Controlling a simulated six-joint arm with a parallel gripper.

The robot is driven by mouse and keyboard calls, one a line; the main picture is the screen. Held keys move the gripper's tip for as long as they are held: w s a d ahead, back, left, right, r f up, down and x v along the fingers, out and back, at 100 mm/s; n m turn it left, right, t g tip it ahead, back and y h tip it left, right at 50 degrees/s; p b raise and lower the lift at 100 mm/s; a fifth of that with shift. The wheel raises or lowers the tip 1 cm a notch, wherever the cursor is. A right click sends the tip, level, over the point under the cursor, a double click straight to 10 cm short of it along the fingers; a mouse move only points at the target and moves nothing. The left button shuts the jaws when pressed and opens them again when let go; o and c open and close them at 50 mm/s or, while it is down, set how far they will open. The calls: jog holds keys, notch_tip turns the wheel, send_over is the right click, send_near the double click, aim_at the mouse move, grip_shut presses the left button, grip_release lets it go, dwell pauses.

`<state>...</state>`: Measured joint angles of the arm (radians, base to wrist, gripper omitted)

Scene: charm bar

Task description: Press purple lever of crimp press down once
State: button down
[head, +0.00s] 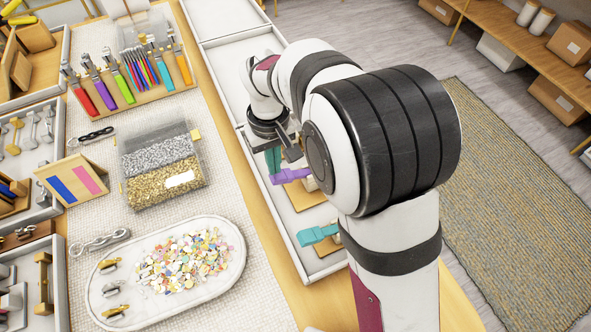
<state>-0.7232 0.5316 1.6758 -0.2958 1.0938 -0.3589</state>
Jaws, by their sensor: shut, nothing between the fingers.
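The purple lever (291,176) of the crimp press (312,185) sticks out to the left over the white tray right of the work mat. My arm hides most of the press body. My gripper (289,151) is shut and empty, pointing down just behind the purple lever in the picture. I cannot tell whether it touches the lever. A teal lever (318,235) of another press is nearer the camera, and a dark green part (273,159) shows beside my gripper on its left.
The white tray (284,245) holds the presses on wooden bases. Left of it, the mat carries a clear bin (162,164) of silver and gold pieces, an oval tray (228,281) of charms and a rack of colored tools (130,101). The far white tray sections look empty.

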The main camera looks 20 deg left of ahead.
jog(key=shift+s+f, duration=0.15)
jog(key=shift+f, duration=1.7)
jog(key=shift+w+d+r, duration=0.1)
jog(key=shift+w+r, duration=0.05)
jog(key=shift+r, duration=1.25)
jog(key=shift+w+d+r, duration=0.1)
jog(key=shift+r, duration=3.8)
jog(key=shift+a, duration=0.1)
notch_tip(320, 180, up, 16)
jog(key=s+d+f+m, duration=0.1)
jog(key=s+d+m, duration=0.15)
jog(key=d, duration=0.45)
jog(key=s+d+f+m, duration=0.2)
jog(key=d+m, duration=0.1)
jog(key=d, duration=0.5)
jog(key=s+d+f+m+y, duration=0.1)
jog(key=s+d+f+m, duration=0.8)
jog(key=s, duration=0.5)
notch_tip(320, 180, down, 3)
jog(key=shift+s+d+r+y, duration=0.15)
jog(key=shift+s+y, duration=0.05)
jog(key=shift+y, duration=0.2)
